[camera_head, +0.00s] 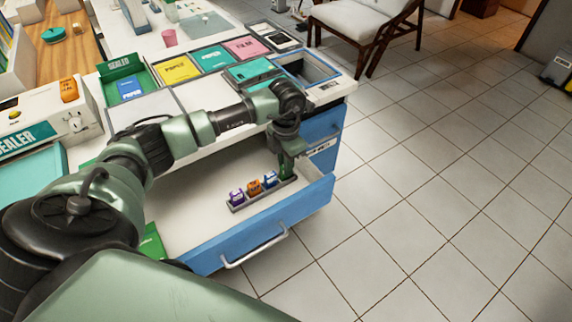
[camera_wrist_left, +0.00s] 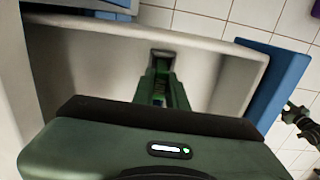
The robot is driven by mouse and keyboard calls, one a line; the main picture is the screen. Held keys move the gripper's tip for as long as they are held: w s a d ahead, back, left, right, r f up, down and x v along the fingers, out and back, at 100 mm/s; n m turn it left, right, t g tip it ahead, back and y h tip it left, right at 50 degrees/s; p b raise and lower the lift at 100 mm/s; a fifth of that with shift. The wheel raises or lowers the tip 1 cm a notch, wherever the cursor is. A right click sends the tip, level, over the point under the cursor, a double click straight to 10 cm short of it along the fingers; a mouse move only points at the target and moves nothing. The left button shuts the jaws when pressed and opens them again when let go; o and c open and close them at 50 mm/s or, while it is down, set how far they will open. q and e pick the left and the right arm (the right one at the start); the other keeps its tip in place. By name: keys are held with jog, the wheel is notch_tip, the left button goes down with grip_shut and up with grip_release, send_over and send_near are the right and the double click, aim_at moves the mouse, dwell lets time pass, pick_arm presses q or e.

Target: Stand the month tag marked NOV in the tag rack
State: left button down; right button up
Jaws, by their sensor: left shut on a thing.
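The tag rack (camera_head: 237,208) is a narrow dark grey strip in the open drawer, near the drawer's front wall. A purple tag (camera_head: 236,196), an orange tag (camera_head: 254,187) and a blue tag (camera_head: 270,179) stand in it side by side; their lettering is too small to read. My left gripper (camera_head: 287,172) points down at the rack's right end, just beyond the blue tag. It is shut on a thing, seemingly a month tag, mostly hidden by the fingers. The left wrist view shows the green fingers (camera_wrist_left: 163,90) over the drawer floor. My right gripper is not seen.
The drawer (camera_head: 265,237) has a blue front with a metal handle; its pale floor is mostly bare. A green item (camera_head: 152,243) lies at its left. The counter above carries a sealer box (camera_head: 40,122), a green tray (camera_head: 146,77) and coloured paper packs (camera_head: 179,70).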

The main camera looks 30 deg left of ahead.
pick_arm(q)
jog(key=shift+f, duration=0.15)
dwell(0.8)
jog(key=c, duration=1.3)
grip_release()
jog(key=shift+c, duration=0.2)
notch_tip(320, 180, up, 8)
jog(key=shift+f+b, duration=0.1)
jog(key=shift+b, duration=0.45)
